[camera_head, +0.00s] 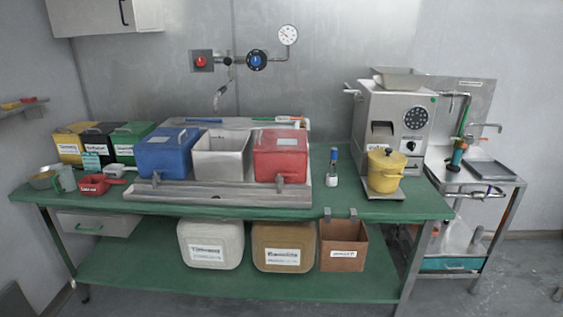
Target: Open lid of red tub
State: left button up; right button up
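A red tub (280,155) stands on the right of a grey tray on the green table. Its lid looks shut, and a grey clip or latch (280,181) shows at its lower front. A white-grey tub (221,156) stands just left of it, and a blue tub (166,152) stands left of that. Neither of my grippers is in view.
A grinder machine (396,125) with a yellow pot (385,169) stands to the right. A small bottle (332,168) stands between it and the red tub. Red scoop (94,185) and several boxes are at left. Bins stand on the lower shelf (150,262).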

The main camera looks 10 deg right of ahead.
aim_at(282, 140)
jog(key=i+j, duration=0.9)
jog(key=i, duration=0.2)
